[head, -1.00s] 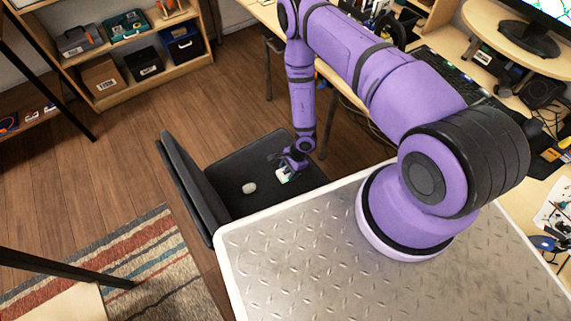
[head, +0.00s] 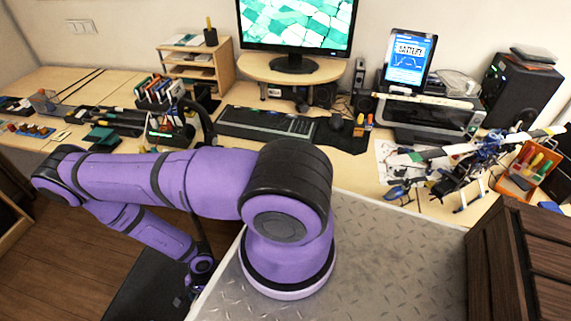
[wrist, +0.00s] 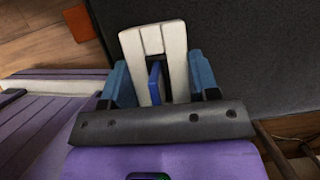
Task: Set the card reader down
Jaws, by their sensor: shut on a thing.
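My gripper (wrist: 160,75) shows in the wrist view with its two blue fingers shut on a white card reader (wrist: 131,45). The card reader has pale strips and a blue piece in its middle. The dark seat of a chair (wrist: 262,55) lies beyond and to the right of it; I cannot tell whether the reader touches the seat. In the head view my gripper (head: 192,292) hangs low at the bottom, over the black chair (head: 148,285), and the reader cannot be made out there.
A desk (head: 345,137) runs along the wall with a keyboard (head: 268,124), a monitor (head: 295,25), a tablet (head: 409,58), a printer (head: 430,118) and a model helicopter (head: 470,160). A brown wooden crate (head: 520,262) stands at right. My metal deck is clear.

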